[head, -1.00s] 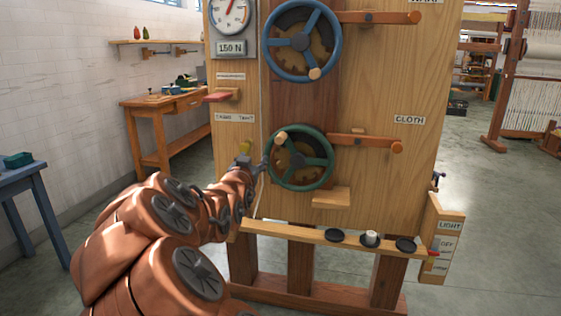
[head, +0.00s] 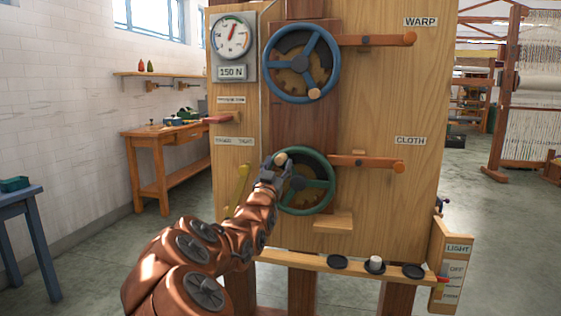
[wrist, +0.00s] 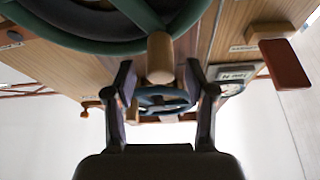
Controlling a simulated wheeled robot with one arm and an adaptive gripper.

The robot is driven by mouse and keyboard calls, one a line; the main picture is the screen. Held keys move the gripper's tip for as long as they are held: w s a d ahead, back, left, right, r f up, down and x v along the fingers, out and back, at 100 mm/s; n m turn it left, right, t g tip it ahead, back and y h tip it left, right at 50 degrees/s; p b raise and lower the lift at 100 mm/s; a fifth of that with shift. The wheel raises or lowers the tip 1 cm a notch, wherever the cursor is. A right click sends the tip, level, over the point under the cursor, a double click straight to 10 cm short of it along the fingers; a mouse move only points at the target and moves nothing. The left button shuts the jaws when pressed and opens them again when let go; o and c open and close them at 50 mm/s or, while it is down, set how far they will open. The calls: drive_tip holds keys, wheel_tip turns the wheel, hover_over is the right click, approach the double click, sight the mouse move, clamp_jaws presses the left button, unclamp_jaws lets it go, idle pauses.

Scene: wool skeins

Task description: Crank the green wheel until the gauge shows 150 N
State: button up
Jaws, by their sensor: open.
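The green wheel (head: 331,187) is on the lower part of the wooden panel. Its light wooden crank knob (head: 281,159) is at the wheel's upper left. My gripper (head: 273,167) is at this knob. In the wrist view the knob (wrist: 160,60) stands between the open fingers of my gripper (wrist: 158,82), near their tips; I cannot tell whether either finger touches it. The round gauge (head: 231,37) is at the panel's upper left, with a red needle pointing up and slightly right. A plate reading 150 N (head: 231,72) is below it.
A blue wheel (head: 338,62) with its own knob is above the green one. Orange levers (head: 380,163) stick out to the right of both wheels. A red-handled lever (head: 219,119) and a yellow lever (head: 239,186) are on the left. A ledge (head: 300,262) runs below.

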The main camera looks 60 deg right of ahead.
drive_tip(key=shift+x, duration=1.7)
drive_tip(key=shift+c, duration=0.2)
clamp_jaws()
